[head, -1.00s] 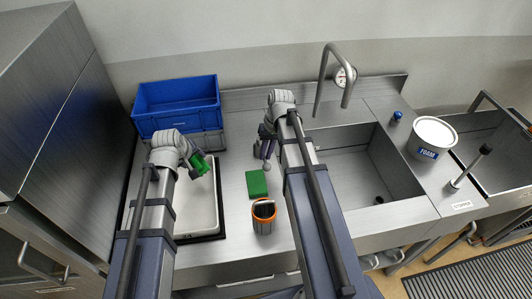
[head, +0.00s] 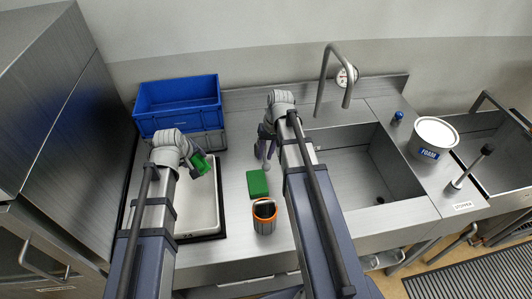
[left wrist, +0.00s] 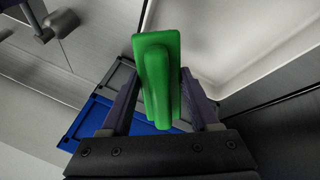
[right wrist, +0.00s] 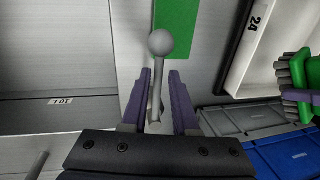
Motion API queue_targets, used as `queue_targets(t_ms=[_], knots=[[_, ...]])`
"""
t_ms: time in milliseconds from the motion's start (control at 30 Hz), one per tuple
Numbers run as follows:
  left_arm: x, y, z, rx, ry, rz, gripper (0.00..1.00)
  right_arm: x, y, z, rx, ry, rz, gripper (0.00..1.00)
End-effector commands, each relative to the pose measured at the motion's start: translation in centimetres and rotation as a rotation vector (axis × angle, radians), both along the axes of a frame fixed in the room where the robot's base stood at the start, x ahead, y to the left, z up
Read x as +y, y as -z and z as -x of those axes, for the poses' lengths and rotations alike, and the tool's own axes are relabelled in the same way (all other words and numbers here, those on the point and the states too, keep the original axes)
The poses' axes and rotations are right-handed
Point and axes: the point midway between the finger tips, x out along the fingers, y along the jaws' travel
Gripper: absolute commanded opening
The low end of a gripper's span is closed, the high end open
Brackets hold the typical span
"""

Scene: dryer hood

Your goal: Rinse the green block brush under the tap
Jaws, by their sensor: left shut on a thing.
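The green block brush (head: 202,164) is held by my left gripper (head: 194,164) above the pale basin at the left. In the left wrist view its green back (left wrist: 157,80) stands between the two fingers. Its grey bristles (right wrist: 284,75) show at the right of the right wrist view. My right gripper (right wrist: 160,75) is open, its fingers on either side of a grey stick with a ball knob (right wrist: 160,43); I cannot tell whether they touch it. In the head view the right gripper (head: 264,152) is over the counter left of the sink. The tap (head: 326,75) arches above the sink.
A blue crate (head: 177,104) is behind the pale basin (head: 200,229). The sink (head: 375,185) looks empty. A white FOAM tub (head: 432,139) stands to its right.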

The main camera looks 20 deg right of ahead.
Motion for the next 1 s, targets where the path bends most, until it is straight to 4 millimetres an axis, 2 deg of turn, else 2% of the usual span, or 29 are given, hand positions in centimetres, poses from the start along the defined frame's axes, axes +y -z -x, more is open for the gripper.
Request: queue_targets(t_ms=[33, 133, 567, 767, 1000], knots=[[0.0, 0.0, 0.0, 0.000, 0.000, 0.000, 0.17, 0.0, 0.0, 0.0, 0.000, 0.000, 0.000, 0.35], [0.0, 0.0, 0.0, 0.000, 0.000, 0.000, 0.17, 0.0, 0.0, 0.0, 0.000, 0.000, 0.001, 0.45], [0.0, -0.6, 0.0, 0.000, 0.000, 0.000, 0.17, -0.1, -0.6, 0.0, 0.000, 0.000, 0.001, 0.45], [0.0, -2.5, 0.0, 0.000, 0.000, 0.000, 0.17, -0.4, -2.5, 0.1, 0.000, 0.000, 0.001, 0.45], [0.0, -5.9, 0.0, 0.000, 0.000, 0.000, 0.17, -1.0, -5.9, 0.3, 0.000, -0.001, 0.001, 0.45]])
